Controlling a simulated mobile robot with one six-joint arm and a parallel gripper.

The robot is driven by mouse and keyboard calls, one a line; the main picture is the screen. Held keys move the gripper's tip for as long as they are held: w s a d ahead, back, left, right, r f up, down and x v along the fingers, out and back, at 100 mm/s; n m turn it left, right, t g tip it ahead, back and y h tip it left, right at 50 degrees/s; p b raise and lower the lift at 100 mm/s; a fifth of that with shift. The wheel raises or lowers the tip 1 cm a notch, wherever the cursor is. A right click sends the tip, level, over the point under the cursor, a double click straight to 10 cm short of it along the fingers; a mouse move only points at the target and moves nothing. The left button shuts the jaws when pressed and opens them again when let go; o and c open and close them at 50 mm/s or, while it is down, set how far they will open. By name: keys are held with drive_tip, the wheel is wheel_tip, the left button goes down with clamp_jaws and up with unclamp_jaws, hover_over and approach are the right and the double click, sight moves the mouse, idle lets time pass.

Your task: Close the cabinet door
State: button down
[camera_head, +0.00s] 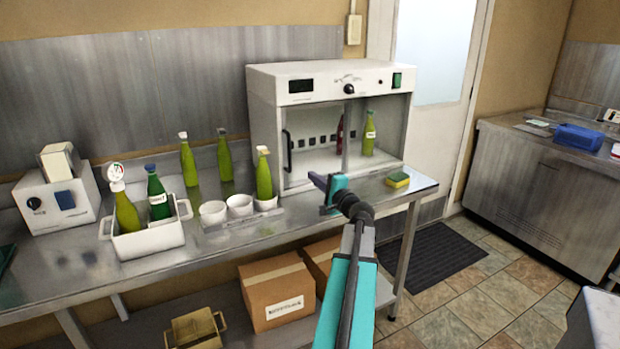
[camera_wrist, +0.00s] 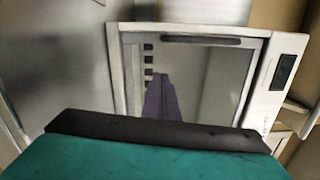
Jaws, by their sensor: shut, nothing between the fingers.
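The white cabinet (camera_head: 383,76) stands at the back right of the steel bench. Its framed glass door (camera_head: 345,135) shows across the left part of the front, with a dark vertical handle (camera_head: 287,152) at the left edge. The door also shows in the wrist view, turned sideways, with the handle (camera_wrist: 200,40) along the top. I cannot tell whether the door stands ajar or is flush. My gripper (camera_head: 316,179) is shut and empty in front of the cabinet's lower front. Its purple fingers (camera_wrist: 159,82) overlap the glass in the wrist view; contact is unclear.
A green bottle (camera_head: 369,138) and a red bottle (camera_head: 340,135) stand inside the cabinet. A sponge (camera_head: 397,180) lies at the bench's right end. White cups (camera_head: 239,206), more green bottles and a white bin (camera_head: 150,241) are left.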

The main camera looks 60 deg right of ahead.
drive_tip(key=v, duration=0.6)
drive_tip(key=shift+s+b, duration=0.35)
drive_tip(key=shift+b, duration=0.1)
drive_tip(key=shift+a, duration=0.15)
